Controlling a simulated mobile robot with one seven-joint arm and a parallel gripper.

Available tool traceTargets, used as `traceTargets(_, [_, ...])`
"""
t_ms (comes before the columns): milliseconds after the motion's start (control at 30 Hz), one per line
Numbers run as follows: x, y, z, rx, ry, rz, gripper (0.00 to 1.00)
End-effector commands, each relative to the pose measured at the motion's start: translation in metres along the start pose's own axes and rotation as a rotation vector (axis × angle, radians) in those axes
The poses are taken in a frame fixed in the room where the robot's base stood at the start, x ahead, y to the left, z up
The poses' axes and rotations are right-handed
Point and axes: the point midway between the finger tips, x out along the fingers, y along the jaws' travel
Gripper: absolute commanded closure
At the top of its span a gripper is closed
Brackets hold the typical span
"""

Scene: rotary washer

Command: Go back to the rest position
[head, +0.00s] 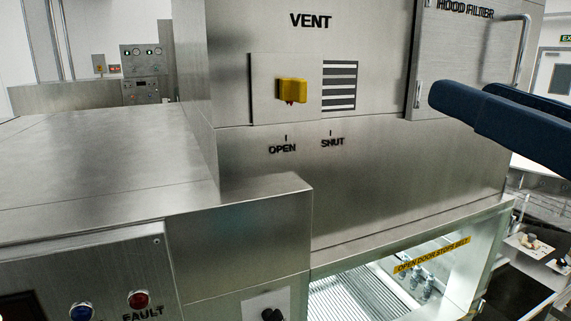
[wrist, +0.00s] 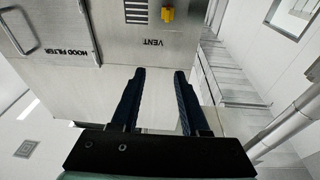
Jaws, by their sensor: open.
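My gripper (head: 462,92) shows at the right of the head view as two dark blue fingers in front of the washer's steel hood. In the wrist view my gripper (wrist: 160,72) has its fingers spread apart, with nothing between them. The yellow vent handle (head: 291,90) is on the panel under the word VENT, to the left of my gripper and apart from it. It stands above the OPEN mark, left of the SHUT mark. It also shows at the top of the wrist view (wrist: 167,14), beyond the fingertips.
The hood filter door (head: 463,65) with its bar handle (head: 523,50) is behind my fingers. Below are the lit washer opening (head: 400,280) and a control panel (head: 90,285) with blue and red buttons. A flat steel top (head: 90,155) at left is clear.

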Motion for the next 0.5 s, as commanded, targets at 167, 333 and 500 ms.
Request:
traceTargets(167, [0.037, -0.007, 0.011, 0.015, 0.151, 0.048, 0.55])
traceTargets(333, [0.067, -0.026, 0.022, -0.009, 0.326, 0.132, 0.55])
traceTargets(500, [0.077, -0.059, 0.031, -0.082, 0.486, 0.217, 0.55])
